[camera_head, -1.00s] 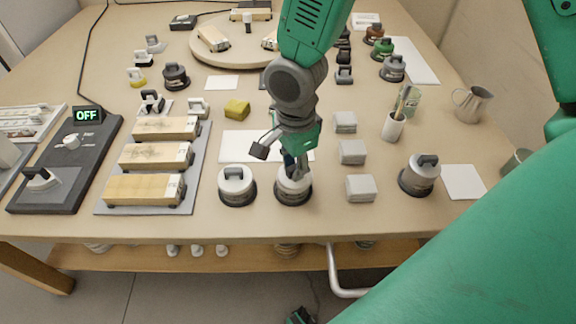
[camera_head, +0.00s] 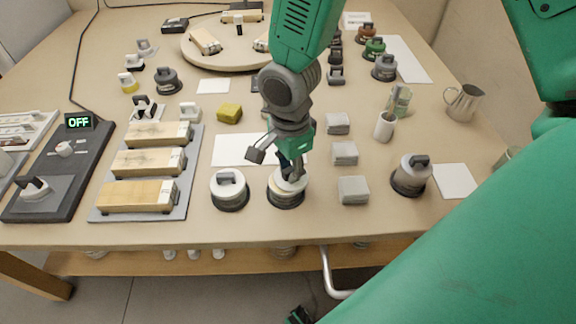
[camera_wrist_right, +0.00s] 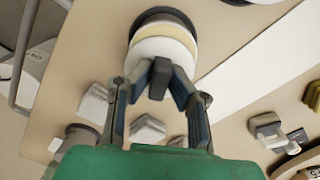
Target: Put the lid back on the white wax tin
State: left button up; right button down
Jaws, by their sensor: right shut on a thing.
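The white wax tin (camera_head: 286,199) stands near the front edge of the bench, below my right gripper (camera_head: 290,171). My right gripper is shut on the dark handle of the white lid (camera_wrist_right: 163,51). In the wrist view the lid sits over the tin, slightly off centre. A cream wax band (camera_wrist_right: 165,32) and the tin's dark base (camera_wrist_right: 165,14) show past its edge. I cannot tell whether the lid touches the tin. My left gripper is not in view.
A similar lidded tin (camera_head: 229,190) stands close on the left, and grey blocks (camera_head: 353,190) stand to the right. A grey lidded tin (camera_head: 411,175) is farther right. Wooden blocks on a grey mat (camera_head: 187,206) lie left. A white sheet (camera_head: 236,149) lies behind.

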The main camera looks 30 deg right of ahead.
jog(key=shift+a+r, duration=0.1)
jog(key=shift+a, duration=0.45)
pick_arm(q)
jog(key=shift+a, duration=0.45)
pick_arm(e)
jog(key=shift+d, duration=0.15)
jog(key=shift+d, duration=0.2)
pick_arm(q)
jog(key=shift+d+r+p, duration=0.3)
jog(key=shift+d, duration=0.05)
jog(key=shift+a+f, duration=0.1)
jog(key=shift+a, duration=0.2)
pick_arm(e)
jog(key=shift+a, duration=0.35)
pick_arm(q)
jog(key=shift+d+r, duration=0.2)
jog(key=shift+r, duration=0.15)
pick_arm(e)
jog(key=shift+d, duration=0.15)
pick_arm(q)
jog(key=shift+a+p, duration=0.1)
jog(key=shift+p, duration=0.2)
